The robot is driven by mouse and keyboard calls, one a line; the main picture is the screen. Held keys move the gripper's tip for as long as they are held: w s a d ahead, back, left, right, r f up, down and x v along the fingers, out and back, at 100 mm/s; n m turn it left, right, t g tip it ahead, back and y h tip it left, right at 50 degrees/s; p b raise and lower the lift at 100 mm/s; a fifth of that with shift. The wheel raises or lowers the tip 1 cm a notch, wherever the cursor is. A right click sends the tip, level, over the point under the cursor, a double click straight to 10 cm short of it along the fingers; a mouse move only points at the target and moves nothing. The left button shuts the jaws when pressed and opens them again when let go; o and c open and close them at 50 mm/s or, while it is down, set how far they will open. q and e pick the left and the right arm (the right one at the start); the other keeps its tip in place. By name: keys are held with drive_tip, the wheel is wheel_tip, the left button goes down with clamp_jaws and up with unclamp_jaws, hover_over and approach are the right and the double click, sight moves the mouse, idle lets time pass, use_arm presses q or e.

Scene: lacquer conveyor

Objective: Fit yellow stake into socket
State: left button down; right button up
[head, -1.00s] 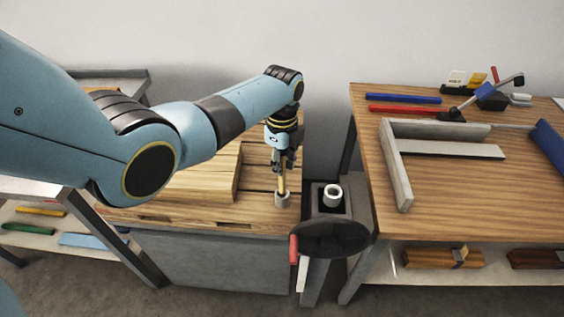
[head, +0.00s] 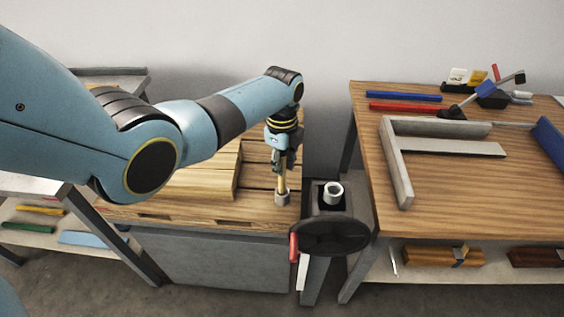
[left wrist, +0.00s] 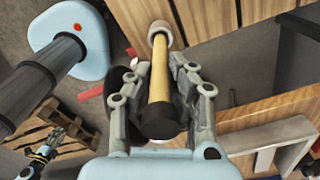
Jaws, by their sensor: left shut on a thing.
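My left gripper (head: 281,164) is shut on the yellow stake (head: 282,184) above the wooden bench top. The stake stands nearly upright, and its lower end meets a pale grey round socket (head: 282,198) at the bench's right front corner. In the left wrist view the stake (left wrist: 160,75) lies between the fingers of the left gripper (left wrist: 182,85), its black end near the camera. Its far end is at the ring-shaped socket (left wrist: 160,30); how deep it sits is hidden. What looks like my right gripper (left wrist: 52,138) is small at the lower left there.
A wooden block (head: 205,180) lies left of the gripper. The right workbench (head: 450,215) holds a grey frame (head: 397,165), coloured bars and a lamp-like tool.

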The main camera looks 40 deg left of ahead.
use_arm(q)
drive_tip(key=shift+f+b, duration=1.5)
drive_tip(key=shift+f, duration=0.45)
drive_tip(key=c, duration=1.1)
unclamp_jaws()
drive_tip(key=shift+c, duration=0.2)
drive_tip(key=shift+r, duration=0.1)
wheel_tip(320, 180, up, 12)
drive_tip(key=shift+f, duration=0.1)
